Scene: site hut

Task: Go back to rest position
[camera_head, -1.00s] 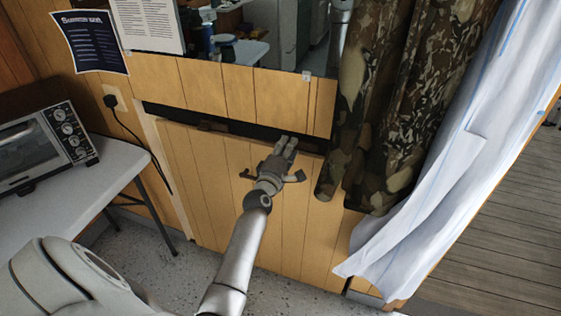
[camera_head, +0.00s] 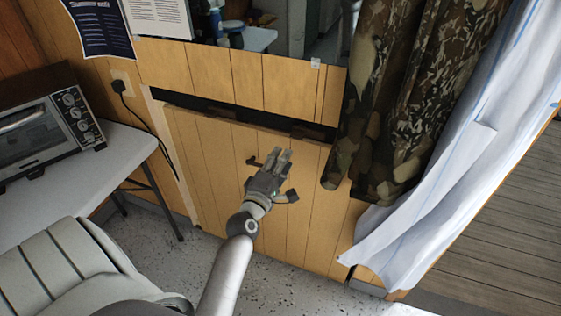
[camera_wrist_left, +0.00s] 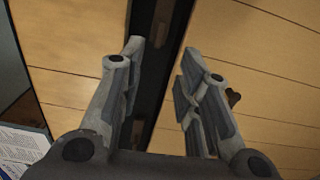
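My left gripper (camera_head: 282,158) is in front of the wood-plank panel (camera_head: 218,160) below the dark slot. Its arm comes up from the bottom of the head view. In the left wrist view, the two fingers (camera_wrist_left: 160,52) stand apart with nothing between them. The dark slot (camera_wrist_left: 157,75) and light planks show behind them. The gripper seems clear of the panel, though the exact gap is hard to judge. My right gripper is not in view.
A toaster oven (camera_head: 45,125) stands on a white folding table (camera_head: 85,180) at the left. A camouflage curtain (camera_head: 410,90) and a white sheet (camera_head: 450,190) hang at the right. Papers (camera_head: 98,27) are on the wall. Speckled floor (camera_head: 185,255) lies below.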

